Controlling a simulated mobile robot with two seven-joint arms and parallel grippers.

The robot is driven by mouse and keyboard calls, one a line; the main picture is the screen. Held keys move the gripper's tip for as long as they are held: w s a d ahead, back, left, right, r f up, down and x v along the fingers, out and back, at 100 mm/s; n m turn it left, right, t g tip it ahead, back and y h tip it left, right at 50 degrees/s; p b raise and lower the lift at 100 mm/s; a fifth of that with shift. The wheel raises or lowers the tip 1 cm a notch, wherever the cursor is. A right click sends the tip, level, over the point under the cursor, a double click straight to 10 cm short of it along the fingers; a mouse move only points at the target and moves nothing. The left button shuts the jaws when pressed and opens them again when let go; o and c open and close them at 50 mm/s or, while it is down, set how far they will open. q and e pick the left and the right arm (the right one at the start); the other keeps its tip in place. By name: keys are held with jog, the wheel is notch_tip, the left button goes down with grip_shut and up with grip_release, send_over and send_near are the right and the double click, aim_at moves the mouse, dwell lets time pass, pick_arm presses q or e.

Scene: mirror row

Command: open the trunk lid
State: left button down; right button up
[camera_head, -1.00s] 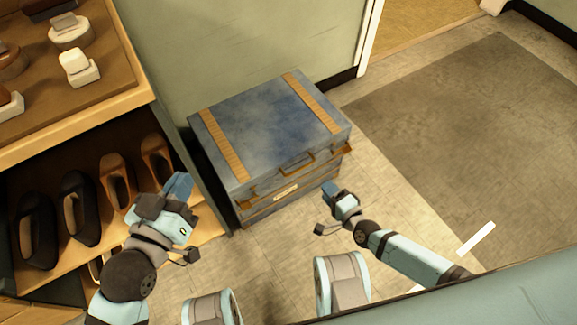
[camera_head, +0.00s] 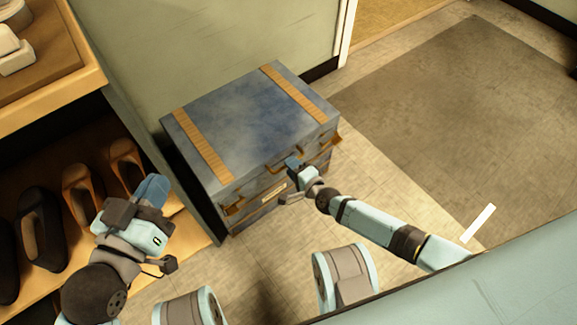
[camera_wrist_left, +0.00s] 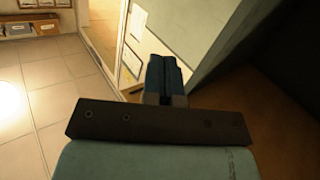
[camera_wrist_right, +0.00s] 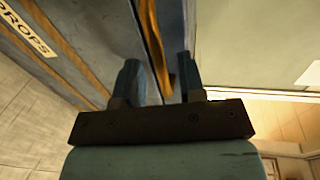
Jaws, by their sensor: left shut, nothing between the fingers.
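The blue trunk (camera_head: 235,205) stands against the wall. Its lid (camera_head: 245,120), with two tan straps, is shut. A brass handle (camera_head: 272,168) is at the middle of the lid's front edge, with brass fittings at both front corners. My right gripper (camera_head: 291,162) is at this handle. In the right wrist view its fingers are apart, with a long brass-coloured bar (camera_wrist_right: 152,45) between them; whether they touch it I cannot tell. My left gripper (camera_head: 153,186) is shut and empty, left of the trunk by the shelf; its closed fingers show in the left wrist view (camera_wrist_left: 165,75).
A shelf unit (camera_head: 60,85) with several shoes stands close on the left, beside my left arm. A wall (camera_head: 210,40) is behind the trunk.

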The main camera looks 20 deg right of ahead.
pick_arm(q)
jog(key=shift+w+a+r+m, duration=0.1)
jog(key=shift+w+a+m, duration=0.1)
jog(key=shift+m, duration=0.1)
pick_arm(e)
jog(key=shift+x, duration=1.15)
grip_shut()
